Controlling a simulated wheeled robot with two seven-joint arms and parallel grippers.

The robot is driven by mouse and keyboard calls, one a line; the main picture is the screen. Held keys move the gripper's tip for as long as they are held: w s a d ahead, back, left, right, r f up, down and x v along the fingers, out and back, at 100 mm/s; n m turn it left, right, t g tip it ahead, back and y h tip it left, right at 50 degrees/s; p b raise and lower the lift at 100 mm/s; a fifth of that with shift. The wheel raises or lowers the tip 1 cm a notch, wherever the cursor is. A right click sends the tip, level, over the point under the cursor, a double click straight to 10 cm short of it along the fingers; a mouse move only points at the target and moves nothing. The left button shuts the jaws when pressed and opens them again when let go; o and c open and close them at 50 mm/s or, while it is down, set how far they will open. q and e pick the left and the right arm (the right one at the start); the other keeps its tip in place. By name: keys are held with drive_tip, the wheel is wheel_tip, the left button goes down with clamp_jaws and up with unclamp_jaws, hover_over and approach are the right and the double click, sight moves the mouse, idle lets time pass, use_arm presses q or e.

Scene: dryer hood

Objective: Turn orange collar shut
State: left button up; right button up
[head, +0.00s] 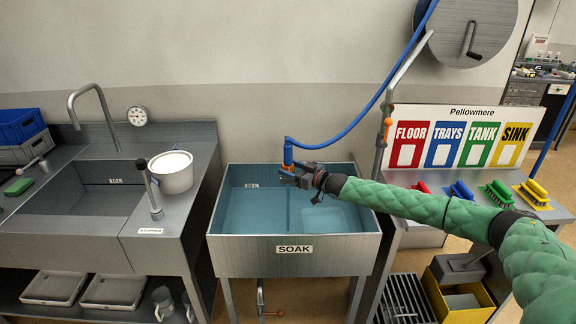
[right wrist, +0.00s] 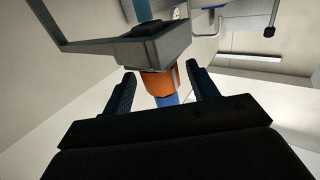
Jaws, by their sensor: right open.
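The orange collar (head: 287,168) is at the lower end of the blue hose (head: 352,130), above the water of the soak tank (head: 294,255). In the head view my right gripper (head: 290,174) is at the collar and partly covers it. In the right wrist view the orange collar (right wrist: 158,83) lies between the two dark fingers of my right gripper (right wrist: 163,90), with a gap visible on each side. The fingers are open. A grey angular part (right wrist: 125,48) overlaps one end of the collar there. My left gripper is not in view.
A metal sink counter (head: 180,225) with a white tub (head: 171,172) stands left of the tank. On the right, a shelf holds several coloured brushes (head: 497,194) before a sign board (head: 462,138). A grey standpipe (head: 380,150) rises behind the tank's right side.

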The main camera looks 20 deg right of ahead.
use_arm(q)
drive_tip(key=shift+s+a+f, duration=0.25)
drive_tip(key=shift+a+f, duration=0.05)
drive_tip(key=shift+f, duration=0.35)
use_arm(e)
drive_tip(key=shift+w+a, duration=0.5)
drive_tip(key=shift+w, duration=0.05)
drive_tip(key=c, duration=1)
